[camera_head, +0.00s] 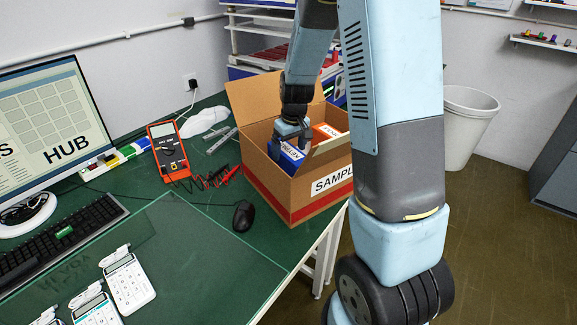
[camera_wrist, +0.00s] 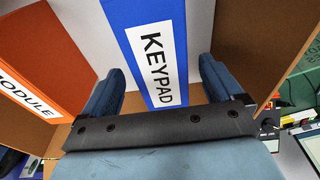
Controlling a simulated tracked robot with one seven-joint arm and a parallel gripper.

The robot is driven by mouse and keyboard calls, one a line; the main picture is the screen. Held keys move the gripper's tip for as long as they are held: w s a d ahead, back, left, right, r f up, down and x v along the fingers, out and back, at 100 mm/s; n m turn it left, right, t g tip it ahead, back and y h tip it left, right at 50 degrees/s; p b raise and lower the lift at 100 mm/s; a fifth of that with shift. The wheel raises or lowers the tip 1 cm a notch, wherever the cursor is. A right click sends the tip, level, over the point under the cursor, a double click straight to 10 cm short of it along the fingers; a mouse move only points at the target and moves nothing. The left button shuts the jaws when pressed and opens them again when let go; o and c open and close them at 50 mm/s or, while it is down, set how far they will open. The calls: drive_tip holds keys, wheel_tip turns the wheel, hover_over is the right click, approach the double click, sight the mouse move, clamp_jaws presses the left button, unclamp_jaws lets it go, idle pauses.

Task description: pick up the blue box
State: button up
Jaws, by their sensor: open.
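The blue box (camera_head: 289,157) stands inside the open cardboard box (camera_head: 302,193), with a white label on it. In the wrist view the blue box (camera_wrist: 148,30) has a white label reading KEYPAD and lies between my two fingers. My gripper (camera_head: 291,137) reaches down into the cardboard box from above. In the wrist view my gripper (camera_wrist: 160,92) is open, with one finger on each side of the blue box. A gap shows between each finger and the blue box.
An orange box (camera_wrist: 45,65) labelled MODULE stands beside the blue box. The cardboard walls and flaps surround both. On the green table are a multimeter (camera_head: 169,151), a mouse (camera_head: 243,216), a keyboard (camera_head: 60,240) and a monitor (camera_head: 48,125).

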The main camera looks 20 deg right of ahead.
drive_tip(key=shift+w+a+f, duration=0.1)
drive_tip(key=shift+w+f, duration=0.05)
drive_tip(key=shift+f, duration=0.9)
drive_tip(key=shift+c, duration=0.2)
drive_tip(key=c, duration=1.6)
drive_tip(key=shift+o, duration=0.2)
drive_tip(key=shift+r, duration=0.1)
